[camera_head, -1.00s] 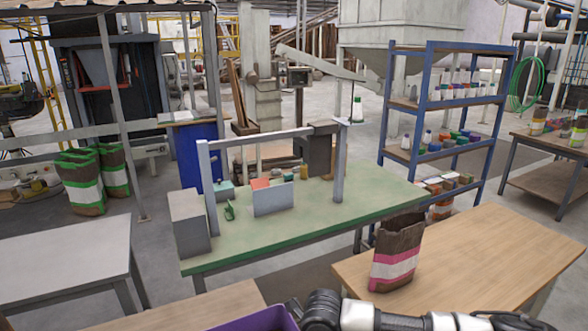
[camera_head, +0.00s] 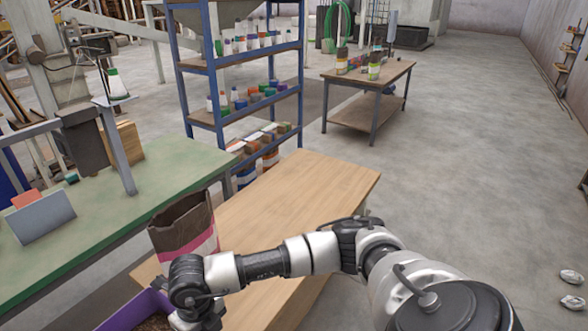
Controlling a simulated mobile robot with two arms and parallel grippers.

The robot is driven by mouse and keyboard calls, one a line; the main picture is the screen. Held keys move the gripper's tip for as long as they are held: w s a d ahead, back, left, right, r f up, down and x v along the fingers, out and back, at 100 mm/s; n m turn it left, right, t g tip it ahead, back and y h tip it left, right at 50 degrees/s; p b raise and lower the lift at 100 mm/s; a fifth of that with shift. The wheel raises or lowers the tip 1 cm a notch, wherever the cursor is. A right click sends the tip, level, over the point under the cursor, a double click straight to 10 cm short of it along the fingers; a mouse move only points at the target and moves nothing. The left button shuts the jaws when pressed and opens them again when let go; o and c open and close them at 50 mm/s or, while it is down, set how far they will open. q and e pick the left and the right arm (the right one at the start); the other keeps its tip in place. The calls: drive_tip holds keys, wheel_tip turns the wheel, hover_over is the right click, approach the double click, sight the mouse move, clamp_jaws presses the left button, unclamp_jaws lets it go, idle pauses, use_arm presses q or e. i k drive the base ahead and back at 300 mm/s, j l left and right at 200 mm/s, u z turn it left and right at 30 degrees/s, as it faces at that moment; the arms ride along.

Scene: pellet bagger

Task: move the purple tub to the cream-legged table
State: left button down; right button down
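The purple tub (camera_head: 138,308) shows only in part at the bottom left edge, with dark brown contents inside. My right arm comes in from the right. Its gripper (camera_head: 196,318) points down at the tub's right end; the fingertips are partly cut off and I cannot tell whether they grip the rim. My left gripper is out of view. No table with clearly cream legs shows. The near wood-topped table (camera_head: 310,195) has its legs mostly hidden. The far wooden table (camera_head: 385,80) has dark grey legs.
A brown sack with a pink and white band (camera_head: 185,232) stands on the near table's left side, close behind my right arm. A green-topped bench (camera_head: 95,225) is at left, with a blue shelf rack (camera_head: 215,95) behind. Open concrete floor (camera_head: 460,150) lies to the right.

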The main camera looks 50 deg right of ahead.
sight(278, 223)
drive_tip(key=i+l, duration=0.1)
drive_tip(key=l, duration=2.05)
drive_tip(key=i+l, duration=0.15)
drive_tip(key=l, duration=0.9)
drive_tip(key=i+l, duration=0.6)
drive_tip(key=i, duration=0.25)
